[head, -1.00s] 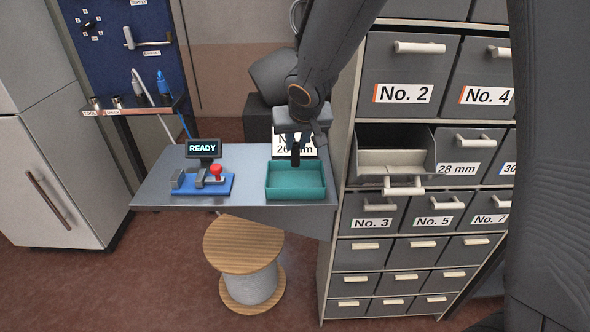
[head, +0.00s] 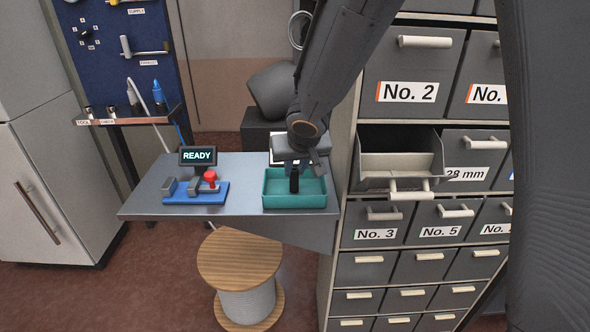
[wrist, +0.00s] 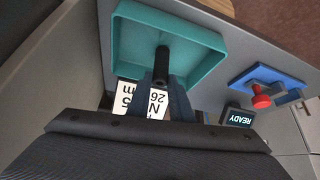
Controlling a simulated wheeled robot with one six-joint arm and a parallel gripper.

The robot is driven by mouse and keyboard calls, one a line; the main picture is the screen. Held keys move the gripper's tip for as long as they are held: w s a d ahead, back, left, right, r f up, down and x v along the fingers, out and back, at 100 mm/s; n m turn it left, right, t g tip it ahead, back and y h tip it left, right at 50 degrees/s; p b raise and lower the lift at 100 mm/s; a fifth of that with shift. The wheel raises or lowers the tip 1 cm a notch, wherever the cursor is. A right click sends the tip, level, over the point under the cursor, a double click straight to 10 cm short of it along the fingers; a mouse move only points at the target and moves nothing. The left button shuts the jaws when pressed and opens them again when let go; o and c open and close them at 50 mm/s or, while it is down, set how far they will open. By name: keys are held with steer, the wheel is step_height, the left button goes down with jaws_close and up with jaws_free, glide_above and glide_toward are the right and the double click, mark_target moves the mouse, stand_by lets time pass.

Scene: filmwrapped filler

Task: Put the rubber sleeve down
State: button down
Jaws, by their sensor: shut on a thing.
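The rubber sleeve is a short black tube (head: 294,181), held upright by my gripper (head: 297,164) over the teal tray (head: 313,202) on the grey table. In the wrist view the sleeve (wrist: 162,60) sits between the fingertips of my gripper (wrist: 162,82), its far end over the tray's floor. The teal tray (wrist: 207,36) looks otherwise empty. I cannot tell whether the sleeve's lower end touches the tray floor. A white label card stands behind the tray, partly hidden by my gripper.
A blue fixture with a red knob (head: 210,176) and a READY display (head: 197,156) stand left of the tray. A drawer cabinet is close on the right, with one drawer (head: 398,165) pulled open. A wooden spool stool (head: 240,258) stands below the table.

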steer(key=shift+f, duration=0.15)
steer(key=c, duration=1.6)
jaws_free()
steer(key=shift+r, duration=0.2)
steer(key=p+v, duration=0.4)
steer(key=v, duration=0.8)
steer(key=shift+p, duration=0.35)
